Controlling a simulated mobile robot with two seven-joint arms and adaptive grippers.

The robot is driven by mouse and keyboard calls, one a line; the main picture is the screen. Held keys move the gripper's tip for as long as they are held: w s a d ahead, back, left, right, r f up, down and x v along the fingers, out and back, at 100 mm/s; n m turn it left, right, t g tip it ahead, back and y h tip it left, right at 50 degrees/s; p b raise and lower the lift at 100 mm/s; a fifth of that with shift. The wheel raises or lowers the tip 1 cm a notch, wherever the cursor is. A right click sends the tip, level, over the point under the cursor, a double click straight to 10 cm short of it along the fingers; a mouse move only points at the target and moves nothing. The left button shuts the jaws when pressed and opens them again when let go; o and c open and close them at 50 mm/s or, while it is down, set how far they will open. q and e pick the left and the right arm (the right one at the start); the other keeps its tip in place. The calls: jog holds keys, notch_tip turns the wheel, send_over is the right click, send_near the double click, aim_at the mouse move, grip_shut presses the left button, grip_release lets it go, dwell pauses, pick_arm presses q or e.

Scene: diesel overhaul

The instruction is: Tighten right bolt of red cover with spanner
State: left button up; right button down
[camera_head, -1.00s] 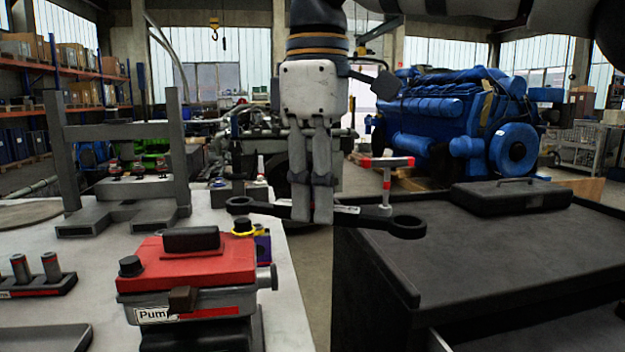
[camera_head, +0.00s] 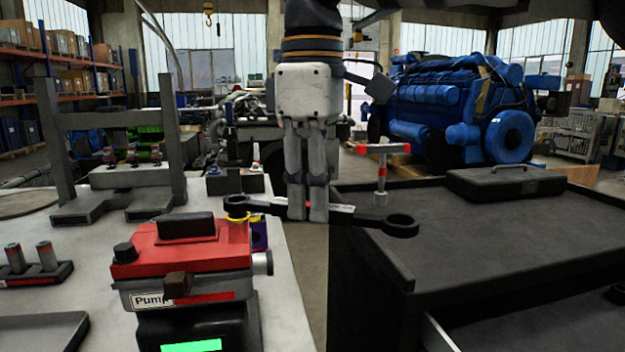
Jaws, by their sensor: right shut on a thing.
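My right gripper (camera_head: 308,212) hangs from the top of the view and is shut on a dark double-ended ring spanner (camera_head: 402,226). The spanner lies crosswise and about level, with its left ring at the right rear corner of the red cover (camera_head: 180,247). That ring hides the right bolt's head; a yellow collar (camera_head: 236,218) shows just below it. I cannot tell whether the ring touches the bolt. The left bolt (camera_head: 124,252) stands in view on the cover's left side. The cover sits on the pump (camera_head: 200,290). My left gripper is not in view.
The pump stands on a light workbench (camera_head: 285,310). A grey frame (camera_head: 115,120) stands behind, and a socket holder (camera_head: 35,270) is at left. At right, a dark cabinet (camera_head: 500,235) carries a red-and-grey hammer-like tool (camera_head: 382,170) and a black case (camera_head: 505,182).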

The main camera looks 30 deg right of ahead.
jog(key=shift+f, duration=0.6)
jog(key=a+m, duration=0.1)
jog(key=s+m, duration=0.1)
jog(key=shift+s+a+m, duration=0.25)
jog(key=shift+a+m, duration=0.05)
jog(key=shift+a, duration=0.1)
jog(key=a+m, duration=0.2)
jog(key=s+a+m, duration=0.1)
jog(key=a+m, duration=0.1)
jog(key=m, duration=0.1)
jog(key=shift+s+a, duration=0.15)
